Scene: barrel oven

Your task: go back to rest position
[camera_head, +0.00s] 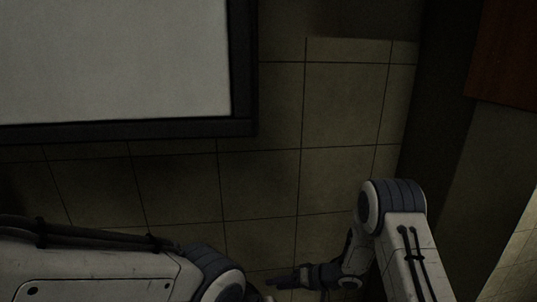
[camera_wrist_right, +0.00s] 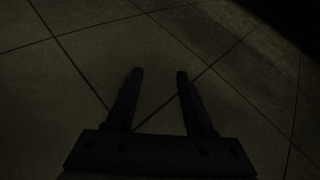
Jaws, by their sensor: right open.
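My right arm comes up from the bottom right of the head view and bends down to my right gripper (camera_head: 285,279), which hangs over the tiled floor. In the right wrist view my right gripper (camera_wrist_right: 159,72) shows two dark fingers spread apart, with only floor between them. It is open and empty. My left arm lies along the bottom left of the head view. Its gripper cannot be made out.
A table with a pale top (camera_head: 110,60) and dark edge (camera_head: 130,130) stands at the upper left. A dark wall and a reddish-brown panel (camera_head: 508,55) are at the right. Tiled floor (camera_head: 340,100) between them is clear. The light is dim.

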